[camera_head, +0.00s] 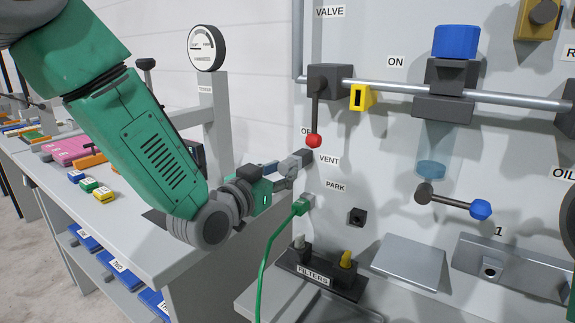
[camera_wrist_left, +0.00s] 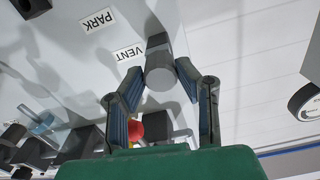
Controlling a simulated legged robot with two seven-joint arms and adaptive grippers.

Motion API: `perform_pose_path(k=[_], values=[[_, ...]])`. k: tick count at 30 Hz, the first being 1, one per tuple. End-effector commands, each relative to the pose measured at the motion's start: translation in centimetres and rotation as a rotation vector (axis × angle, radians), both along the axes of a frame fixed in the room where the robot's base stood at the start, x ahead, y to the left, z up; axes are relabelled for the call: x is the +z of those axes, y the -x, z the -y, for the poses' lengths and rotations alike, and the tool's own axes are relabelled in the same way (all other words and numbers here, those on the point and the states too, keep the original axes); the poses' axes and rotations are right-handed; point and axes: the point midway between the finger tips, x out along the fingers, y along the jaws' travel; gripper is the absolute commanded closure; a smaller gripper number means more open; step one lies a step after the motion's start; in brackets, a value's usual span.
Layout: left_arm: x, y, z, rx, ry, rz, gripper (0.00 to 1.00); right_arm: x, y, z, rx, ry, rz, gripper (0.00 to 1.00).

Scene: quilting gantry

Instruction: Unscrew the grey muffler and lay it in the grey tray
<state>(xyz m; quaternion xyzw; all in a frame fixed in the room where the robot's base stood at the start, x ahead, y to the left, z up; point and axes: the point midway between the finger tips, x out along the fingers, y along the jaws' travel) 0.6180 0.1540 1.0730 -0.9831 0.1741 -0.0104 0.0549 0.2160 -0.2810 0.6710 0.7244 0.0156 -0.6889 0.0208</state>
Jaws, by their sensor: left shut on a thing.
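The grey muffler (camera_wrist_left: 160,78) shows in the left wrist view as a round grey end, beside a dark block at the VENT label. My left gripper (camera_wrist_left: 158,88) is shut on it, one finger on each side. In the head view my left gripper (camera_head: 287,172) reaches the panel next to the VENT label, and its fingers hide most of the muffler. Whether the thread is still engaged cannot be told. A grey tray-like shelf (camera_head: 255,302) shows low at the panel's foot, partly cut off by the frame. My right gripper is not in view.
A red-tipped lever (camera_head: 314,140) hangs just above the gripper. A green cable plug (camera_head: 302,204) sits below it, and a FILTERS rack (camera_head: 312,276) stands lower. A workbench (camera_head: 130,228) with small blocks lies left under my arm. A blue-knobbed lever (camera_head: 480,209) is at right.

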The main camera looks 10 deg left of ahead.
Motion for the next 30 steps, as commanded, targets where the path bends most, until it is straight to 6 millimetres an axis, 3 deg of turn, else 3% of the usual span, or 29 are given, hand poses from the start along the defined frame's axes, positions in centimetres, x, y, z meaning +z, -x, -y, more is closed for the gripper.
perform_pose_path(k=[7,15,23,30], values=[[-0.41,0.09,-0.09,0.001,0.013,-0.016,1.0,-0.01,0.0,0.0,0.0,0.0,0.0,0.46],[-0.46,0.16,0.04,0.001,0.304,-0.124,1.0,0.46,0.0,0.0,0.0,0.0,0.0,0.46],[-0.56,0.17,-0.01,0.002,0.318,-0.13,1.0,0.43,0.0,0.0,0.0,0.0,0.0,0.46],[-0.53,0.23,0.08,0.002,0.598,-0.232,1.0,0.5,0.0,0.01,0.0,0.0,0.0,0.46]])
